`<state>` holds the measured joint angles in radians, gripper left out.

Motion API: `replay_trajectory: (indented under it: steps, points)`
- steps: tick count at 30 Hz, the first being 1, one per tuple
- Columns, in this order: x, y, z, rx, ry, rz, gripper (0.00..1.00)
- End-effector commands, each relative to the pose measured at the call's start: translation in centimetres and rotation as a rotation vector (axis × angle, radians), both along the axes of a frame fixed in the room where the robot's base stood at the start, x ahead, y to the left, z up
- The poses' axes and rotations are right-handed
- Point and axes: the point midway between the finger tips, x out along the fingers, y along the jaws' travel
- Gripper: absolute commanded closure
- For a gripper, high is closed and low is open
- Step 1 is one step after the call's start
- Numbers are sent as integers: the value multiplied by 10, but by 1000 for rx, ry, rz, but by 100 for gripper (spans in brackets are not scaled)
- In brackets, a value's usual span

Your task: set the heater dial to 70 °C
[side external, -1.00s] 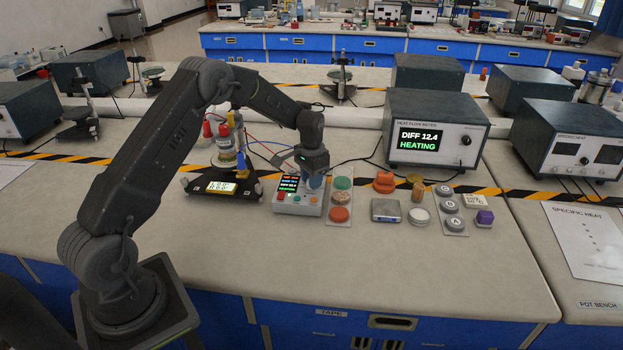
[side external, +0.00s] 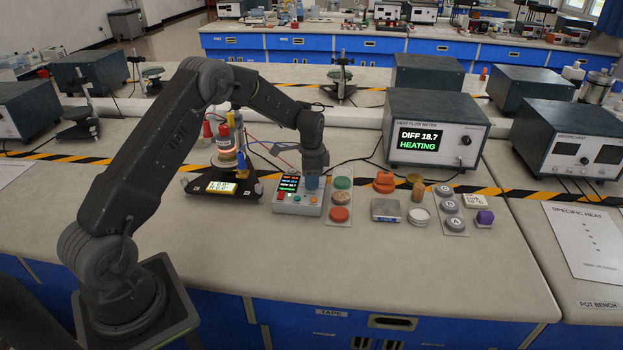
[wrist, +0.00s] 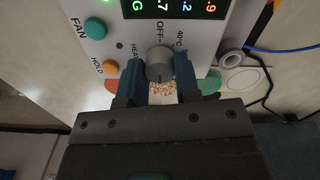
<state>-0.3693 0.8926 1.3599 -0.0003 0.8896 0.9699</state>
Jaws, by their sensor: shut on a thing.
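The heater dial (wrist: 159,60) is a grey round knob on the white control box (side external: 296,209). In the wrist view it sits between the two blue fingers of my gripper (wrist: 160,76), which is shut on it. The labels "OFF" and "40°C" show beside the dial; a 70 mark is not visible, and I cannot read its setting. In the side view my gripper (side external: 313,182) points down at the right of the box and hides the dial. The box's screen (side external: 288,184) is lit, but its text is too small to read there.
A green FAN button (wrist: 95,28) and an orange HOLD button (wrist: 111,67) lie near my fingers. A stand with cables (side external: 226,160) is left of the box. A plate with coloured discs (side external: 340,212) is close on the right. The heat flow meter (side external: 437,131) reads "DIFF 18.7 HEATING".

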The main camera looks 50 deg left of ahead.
Motion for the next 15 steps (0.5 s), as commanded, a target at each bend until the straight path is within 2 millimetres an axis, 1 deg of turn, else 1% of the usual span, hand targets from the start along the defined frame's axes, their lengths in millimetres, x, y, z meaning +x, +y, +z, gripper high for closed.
replay_trajectory:
  steps: [11,12,15]
  points:
    - [1,0,1,1,-2,-7,93]
    - [1,0,1,1,-2,-7,67]
    - [1,0,1,1,-2,-6,57]
